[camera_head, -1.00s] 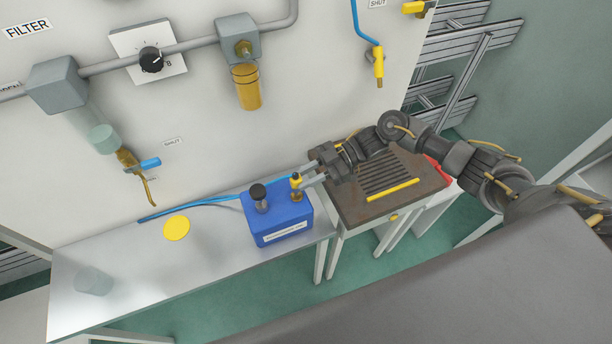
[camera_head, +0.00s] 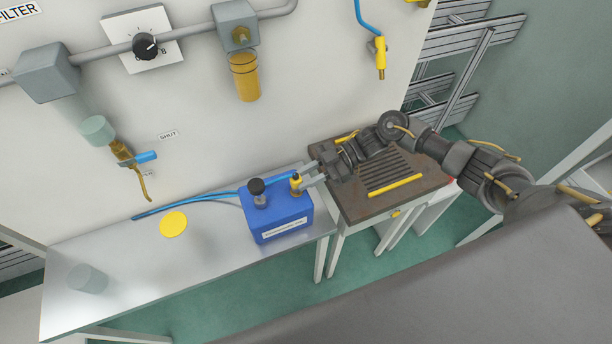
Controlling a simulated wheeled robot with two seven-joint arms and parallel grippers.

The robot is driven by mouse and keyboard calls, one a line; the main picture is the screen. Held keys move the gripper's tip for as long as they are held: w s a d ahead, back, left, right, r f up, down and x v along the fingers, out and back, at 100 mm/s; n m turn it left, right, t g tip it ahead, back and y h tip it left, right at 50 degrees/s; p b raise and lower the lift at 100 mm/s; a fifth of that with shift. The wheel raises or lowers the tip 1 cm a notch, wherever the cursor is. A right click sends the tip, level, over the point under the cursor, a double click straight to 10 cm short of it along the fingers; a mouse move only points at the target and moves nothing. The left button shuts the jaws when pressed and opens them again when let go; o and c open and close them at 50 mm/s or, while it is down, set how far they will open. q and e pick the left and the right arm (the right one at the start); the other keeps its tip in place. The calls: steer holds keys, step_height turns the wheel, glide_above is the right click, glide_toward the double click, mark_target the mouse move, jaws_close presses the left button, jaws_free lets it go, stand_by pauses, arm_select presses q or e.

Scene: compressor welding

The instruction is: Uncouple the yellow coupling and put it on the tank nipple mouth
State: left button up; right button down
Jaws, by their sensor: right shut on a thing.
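A small yellow coupling (camera_head: 296,182) stands upright at the right rear of a blue box (camera_head: 278,220) with a white label. My right gripper (camera_head: 305,180) reaches in from the right, its fingers shut on the coupling. The blue hose (camera_head: 205,196) runs from the table's back edge to the coupling's top. Whether the coupling is still seated on the box cannot be told. A dark knob (camera_head: 257,187) on a clear stem stands on the box's left. A tank nipple mouth cannot be made out for certain. My left gripper is out of view.
The box stands at the right end of a grey table (camera_head: 130,265) with a yellow disc (camera_head: 174,225) and a clear cup (camera_head: 88,280). A brown slatted bench (camera_head: 350,205) adjoins on the right. Another yellow fitting (camera_head: 381,62) hangs by the wall above. The table's middle is mostly clear.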

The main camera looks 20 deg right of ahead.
stand_by(0.4)
steer(key=c, duration=1.1)
jaws_free()
steer(key=b+v, duration=0.5)
steer(key=v, duration=0.5)
steer(key=shift+d+r, duration=0.1)
steer(key=shift+d, duration=0.3)
